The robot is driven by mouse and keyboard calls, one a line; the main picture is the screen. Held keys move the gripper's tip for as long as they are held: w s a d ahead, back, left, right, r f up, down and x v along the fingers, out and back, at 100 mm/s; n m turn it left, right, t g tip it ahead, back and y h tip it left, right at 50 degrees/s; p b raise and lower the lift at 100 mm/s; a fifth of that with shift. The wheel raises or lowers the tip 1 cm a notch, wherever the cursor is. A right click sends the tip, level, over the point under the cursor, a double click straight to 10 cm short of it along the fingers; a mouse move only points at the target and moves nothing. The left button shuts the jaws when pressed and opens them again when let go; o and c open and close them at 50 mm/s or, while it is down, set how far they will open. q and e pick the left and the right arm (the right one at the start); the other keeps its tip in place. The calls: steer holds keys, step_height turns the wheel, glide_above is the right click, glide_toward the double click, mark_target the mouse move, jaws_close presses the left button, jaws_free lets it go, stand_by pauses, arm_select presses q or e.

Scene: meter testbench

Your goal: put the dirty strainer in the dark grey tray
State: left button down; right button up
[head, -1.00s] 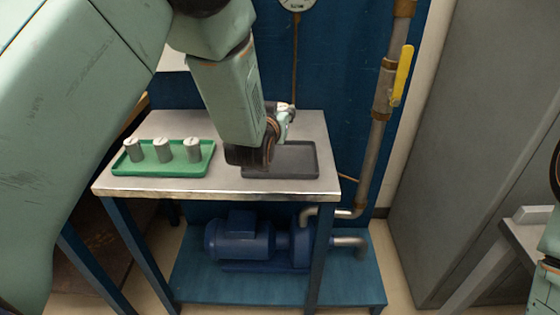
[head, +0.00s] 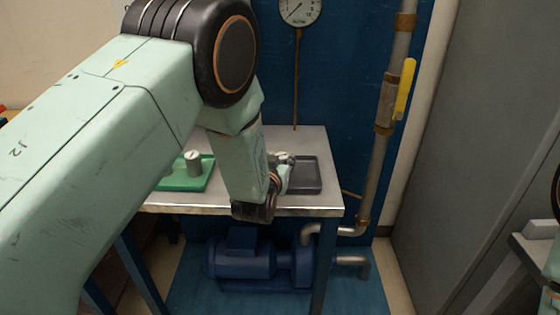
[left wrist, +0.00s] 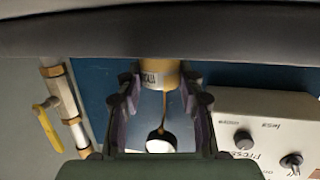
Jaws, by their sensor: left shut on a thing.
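My left gripper (head: 286,168) is above the table, at the left edge of the dark grey tray (head: 308,181), and hides part of that tray. The bare part of the tray that shows is empty. In the left wrist view the gripper (left wrist: 160,105) is shut on a small cylinder with a yellowish-brown band and a dark-lettered pale label, which I take as the dirty strainer (left wrist: 160,74). In the head view the held strainer is too small and covered to make out clearly. My right gripper is out of view.
A green tray (head: 186,184) with a grey cylinder (head: 193,162) stands on the metal table (head: 300,145), partly hidden by my left arm. A pressure gauge (head: 299,9) and a pipe with a yellow lever (head: 403,90) are behind. A blue pump (head: 245,262) is below.

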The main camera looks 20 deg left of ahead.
arm_select(q)
steer(key=shift+s+d, duration=0.1)
steer(key=shift+d, duration=0.15)
steer(key=c, duration=1.2)
jaws_free()
steer(key=o, duration=0.4)
steer(key=shift+a+f, duration=0.15)
steer(key=shift+a, duration=0.05)
steer(key=shift+c, duration=0.2)
steer(key=shift+d, duration=0.15)
